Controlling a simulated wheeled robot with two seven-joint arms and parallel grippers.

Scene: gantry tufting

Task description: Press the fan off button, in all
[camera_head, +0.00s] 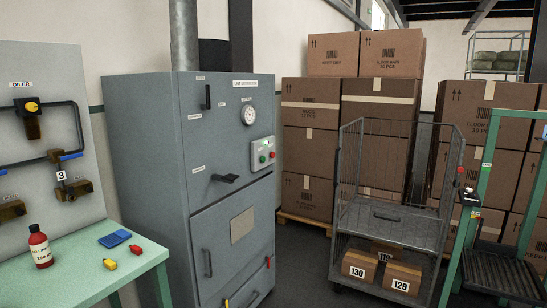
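A pale control panel (256,164) is fixed on the front of a tall grey cabinet (140,150), at its right side below a round dial. A red button (272,155) is at the panel's right and a green one (262,158) is to its left. The panel's lettering is too small to read, so I cannot tell which button is marked fan off. Neither of my grippers is in view.
A green table (85,270) at the lower left holds a red bottle (40,248) and small items. A wire cage trolley (395,215) with numbered boxes stands right of the cabinet, before stacked cartons (310,205). Dark floor shows between cabinet and trolley.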

